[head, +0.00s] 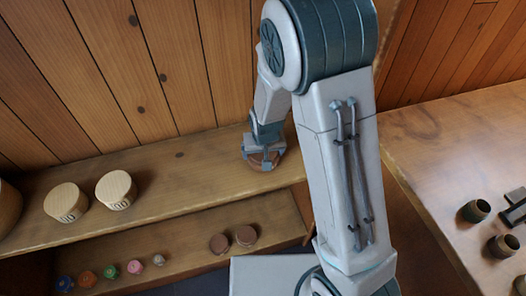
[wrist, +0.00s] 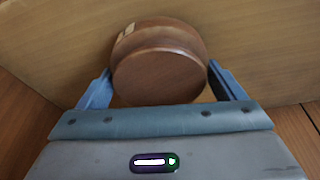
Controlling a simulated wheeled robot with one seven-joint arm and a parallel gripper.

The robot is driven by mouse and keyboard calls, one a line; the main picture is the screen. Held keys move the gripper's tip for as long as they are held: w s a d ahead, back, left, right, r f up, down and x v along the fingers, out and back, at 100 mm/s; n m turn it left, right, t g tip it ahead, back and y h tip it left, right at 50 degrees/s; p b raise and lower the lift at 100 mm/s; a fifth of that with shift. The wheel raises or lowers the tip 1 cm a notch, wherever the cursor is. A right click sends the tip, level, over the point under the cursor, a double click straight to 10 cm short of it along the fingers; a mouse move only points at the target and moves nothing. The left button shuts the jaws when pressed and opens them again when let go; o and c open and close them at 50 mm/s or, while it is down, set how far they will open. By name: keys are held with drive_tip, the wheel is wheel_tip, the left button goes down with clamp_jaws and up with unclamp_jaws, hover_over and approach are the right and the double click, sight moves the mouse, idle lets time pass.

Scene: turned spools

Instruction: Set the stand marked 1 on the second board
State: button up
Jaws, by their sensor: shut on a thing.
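My gripper (head: 262,153) is at the upper board (head: 190,170), near its right part, in the head view. It is shut on a round reddish-brown wooden stand (head: 268,160). In the wrist view the stand (wrist: 160,65) sits between the two blue-grey fingers of my gripper (wrist: 160,85), with a pale patch on its upper left rim. I cannot read a mark on it. The stand appears at the board's surface; I cannot tell whether it touches.
Two pale round blocks (head: 66,202) and (head: 116,190) with dark marks stand on the upper board's left. Several small coloured pieces (head: 110,271) line the lower board. A table (head: 450,140) at right holds dark cups (head: 475,210). A plank wall (head: 120,70) rises behind the upper board.

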drive_tip(key=shift+f, duration=0.2)
drive_tip(key=shift+f, duration=0.2)
drive_tip(key=o, duration=0.8)
drive_tip(key=shift+o, duration=0.2)
